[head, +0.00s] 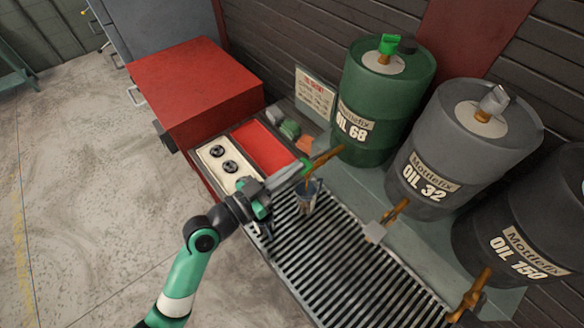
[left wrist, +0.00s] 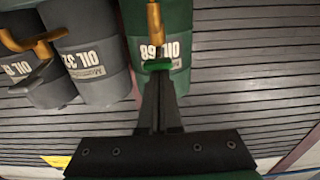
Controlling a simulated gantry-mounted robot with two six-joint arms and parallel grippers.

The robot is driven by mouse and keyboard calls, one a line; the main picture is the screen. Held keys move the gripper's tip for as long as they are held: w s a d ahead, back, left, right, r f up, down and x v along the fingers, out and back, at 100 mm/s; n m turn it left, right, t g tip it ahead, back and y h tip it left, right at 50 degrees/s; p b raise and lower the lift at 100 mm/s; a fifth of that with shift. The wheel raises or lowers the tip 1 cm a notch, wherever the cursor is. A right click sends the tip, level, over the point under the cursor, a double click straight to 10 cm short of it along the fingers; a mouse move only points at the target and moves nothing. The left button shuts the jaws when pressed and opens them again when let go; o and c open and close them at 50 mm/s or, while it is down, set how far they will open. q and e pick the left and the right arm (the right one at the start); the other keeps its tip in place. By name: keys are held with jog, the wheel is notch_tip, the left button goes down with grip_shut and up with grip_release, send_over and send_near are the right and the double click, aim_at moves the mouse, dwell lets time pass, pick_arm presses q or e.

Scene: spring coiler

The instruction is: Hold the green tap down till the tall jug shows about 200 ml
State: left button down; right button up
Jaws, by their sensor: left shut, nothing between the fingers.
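The green drum (head: 372,112) marked OIL 68 has a brass spout (head: 328,156) with a green tap lever (head: 305,165) at its end. My left gripper (head: 300,171) is shut and empty, with its fingertips at the lever. In the left wrist view the shut fingertips (left wrist: 159,78) meet the green lever (left wrist: 158,65), apparently touching it. The jug (head: 308,199) stands on the slatted grate under the spout. A thin amber streak shows between spout and jug. The jug's marks and level are too small to read. My right gripper is not in view.
A grey drum (head: 465,150) marked OIL 32 and a dark drum (head: 525,215) marked OIL 150 stand to the right, with their own spouts over the grate (head: 350,265). A red cabinet (head: 190,80) and a panel with black knobs (head: 226,166) lie left.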

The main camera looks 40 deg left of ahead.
pick_arm(q)
notch_tip(320, 180, up, 5)
jog(key=p, duration=0.5)
jog(key=s+a+b, duration=0.1)
jog(key=s+b, duration=0.2)
jog(key=s, duration=0.7)
jog(key=shift+s+f, duration=0.25)
jog(key=shift+s, duration=0.1)
